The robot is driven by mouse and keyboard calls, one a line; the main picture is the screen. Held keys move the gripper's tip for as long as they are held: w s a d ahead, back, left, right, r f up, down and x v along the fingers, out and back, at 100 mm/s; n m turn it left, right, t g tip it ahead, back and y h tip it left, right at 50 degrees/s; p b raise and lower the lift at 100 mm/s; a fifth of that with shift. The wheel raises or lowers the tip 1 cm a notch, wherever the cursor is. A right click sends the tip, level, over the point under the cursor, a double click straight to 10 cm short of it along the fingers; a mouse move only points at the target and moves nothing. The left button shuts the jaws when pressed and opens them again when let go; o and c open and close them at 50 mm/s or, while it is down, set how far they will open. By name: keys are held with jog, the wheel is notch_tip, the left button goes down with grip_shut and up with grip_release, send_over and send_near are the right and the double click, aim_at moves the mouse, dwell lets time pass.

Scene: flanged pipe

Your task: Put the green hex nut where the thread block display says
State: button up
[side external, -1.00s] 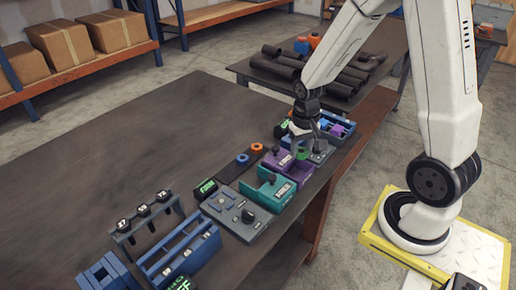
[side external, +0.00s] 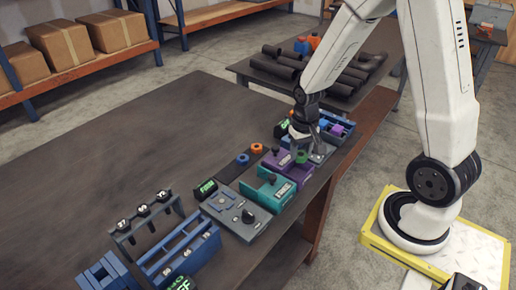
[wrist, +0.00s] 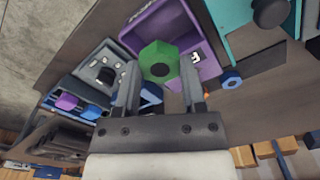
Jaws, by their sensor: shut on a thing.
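The green hex nut (wrist: 159,61) is between the fingertips of my gripper (wrist: 159,80) in the wrist view. The jaws are shut on it. In the side external view the nut (side external: 301,157) shows at the tip of my gripper (side external: 301,146), over or beside the purple block (side external: 290,174). In the wrist view the nut overlaps the open recess of the purple block (wrist: 205,35); I cannot tell whether it touches it. A small black display with green text (side external: 207,187) stands by the grey block; its wording is too small to read surely.
A teal block (side external: 268,187) and a grey block with a black knob (side external: 241,213) stand left of the purple one. A blue nut (side external: 242,159) and an orange nut (side external: 257,148) lie behind. Blue racks (side external: 180,250) stand at front left. The table's left side is clear.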

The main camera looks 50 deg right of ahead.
jog(key=shift+f, duration=1.5)
jog(key=shift+f, duration=1.3)
dwell(0.7)
jog(key=o, duration=1.2)
jog(key=shift+r, duration=0.15)
jog(key=shift+r, duration=3.35)
jog(key=shift+a, duration=0.1)
